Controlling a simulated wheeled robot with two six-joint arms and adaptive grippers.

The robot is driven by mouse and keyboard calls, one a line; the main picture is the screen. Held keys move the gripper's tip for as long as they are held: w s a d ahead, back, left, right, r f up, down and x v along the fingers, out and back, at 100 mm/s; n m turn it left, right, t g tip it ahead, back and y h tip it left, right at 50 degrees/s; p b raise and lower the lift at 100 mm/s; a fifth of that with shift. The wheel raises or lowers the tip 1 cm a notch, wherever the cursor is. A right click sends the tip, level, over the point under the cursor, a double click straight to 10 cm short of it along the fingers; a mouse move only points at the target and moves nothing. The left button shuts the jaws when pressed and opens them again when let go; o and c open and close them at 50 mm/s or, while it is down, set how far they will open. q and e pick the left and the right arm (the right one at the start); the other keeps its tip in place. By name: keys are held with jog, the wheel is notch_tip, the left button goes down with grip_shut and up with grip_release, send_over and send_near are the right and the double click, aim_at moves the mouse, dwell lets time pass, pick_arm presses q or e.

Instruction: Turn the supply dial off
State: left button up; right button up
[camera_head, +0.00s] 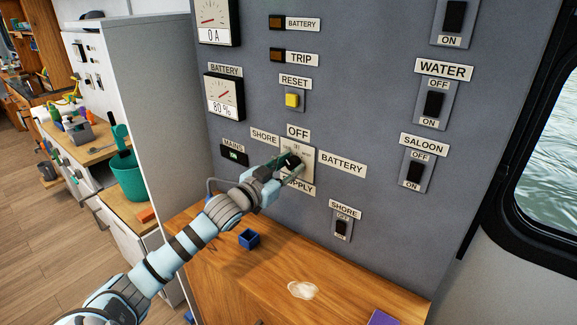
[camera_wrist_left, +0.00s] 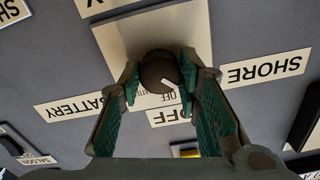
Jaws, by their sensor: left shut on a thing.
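The supply dial is a dark round knob on a pale plate (camera_head: 307,157) on the grey panel. The knob (camera_wrist_left: 158,70) shows best in the left wrist view, which sees the panel upside down. My left gripper (camera_head: 290,163) is shut on the knob, one finger on each side. A pale mark on the knob lies on its OFF side, tilted slightly toward SHORE. The OFF label (camera_head: 298,132) is above the dial, SHORE (camera_head: 265,137) is to its left and BATTERY (camera_head: 342,164) to its right. The SUPPLY label (camera_head: 302,188) is partly hidden by my gripper.
A yellow reset button (camera_head: 292,100) sits above the dial, and a shore switch (camera_head: 341,229) below right. A lit green mains indicator (camera_head: 234,154) is to the left. A blue open box (camera_head: 249,239) stands on the wooden counter (camera_head: 225,265) below my arm.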

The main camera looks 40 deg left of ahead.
aim_at(298, 124)
pick_arm(q)
jog(key=m, duration=0.4)
jog(key=shift+r+p, duration=0.1)
jog(key=shift+p, duration=0.3)
jog(key=shift+m, duration=2.2)
jog(key=o, duration=1)
jog(key=shift+o, duration=0.7)
jog(key=shift+w, duration=0.15)
notch_tip(298, 124, up, 10)
jog(key=shift+a+f, duration=0.1)
